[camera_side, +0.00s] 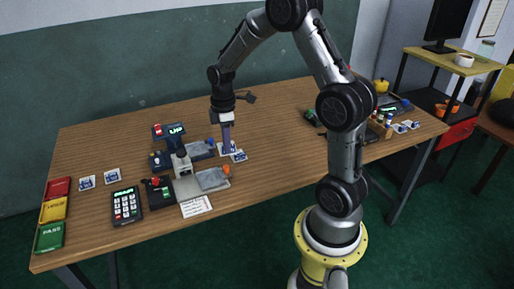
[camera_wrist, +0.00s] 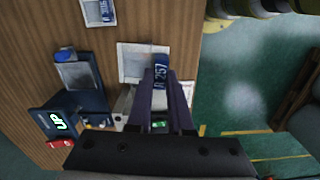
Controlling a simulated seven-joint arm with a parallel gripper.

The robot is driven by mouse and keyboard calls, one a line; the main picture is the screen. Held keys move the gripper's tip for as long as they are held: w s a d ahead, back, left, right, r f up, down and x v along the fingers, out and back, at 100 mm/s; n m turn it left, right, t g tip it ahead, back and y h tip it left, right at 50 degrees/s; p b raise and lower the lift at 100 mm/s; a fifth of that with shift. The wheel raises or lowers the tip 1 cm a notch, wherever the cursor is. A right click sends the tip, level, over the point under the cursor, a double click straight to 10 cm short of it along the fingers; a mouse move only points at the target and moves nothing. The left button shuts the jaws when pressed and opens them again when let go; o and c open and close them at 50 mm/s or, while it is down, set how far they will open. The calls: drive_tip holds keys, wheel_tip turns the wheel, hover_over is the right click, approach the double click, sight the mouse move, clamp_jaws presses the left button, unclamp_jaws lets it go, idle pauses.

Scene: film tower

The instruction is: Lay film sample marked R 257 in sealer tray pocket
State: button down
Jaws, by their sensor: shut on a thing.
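The film sample marked R 257 (camera_wrist: 160,72) is a dark blue and pale piece between my fingers in the wrist view. My gripper (camera_side: 226,149) is shut on it, fingers pointing down just above the table; the sample is hard to make out in the side view. A unit reading UP (camera_side: 175,131) stands to the left, with a grey tray (camera_side: 201,151) and blue knob; this tray also shows in the wrist view (camera_wrist: 78,75). A second grey tray (camera_side: 212,179) with an orange knob lies nearer the front. I cannot tell which tray belongs to the sealer.
A keypad (camera_side: 126,206), a white label (camera_side: 196,206) and red, yellow and green bins (camera_side: 50,237) line the front left. The table behind my gripper is clear.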

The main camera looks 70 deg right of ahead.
drive_tip(key=shift+n, duration=0.7)
drive_tip(key=shift+w+a+f, duration=0.65)
drive_tip(key=shift+w+f, duration=0.2)
drive_tip(key=shift+f, duration=0.8)
drive_tip(key=shift+w+a+f, duration=0.7)
drive_tip(key=shift+w+f, duration=0.1)
drive_tip(key=shift+f, duration=0.8)
drive_tip(key=shift+w+a+f, duration=0.65)
drive_tip(key=shift+w+f, duration=0.2)
drive_tip(key=shift+f, duration=0.8)
drive_tip(key=shift+f, duration=0.35)
drive_tip(key=c, duration=0.7)
unclamp_jaws()
drive_tip(key=shift+c, duration=0.2)
drive_tip(key=o, duration=0.6)
drive_tip(key=shift+c, duration=0.2)
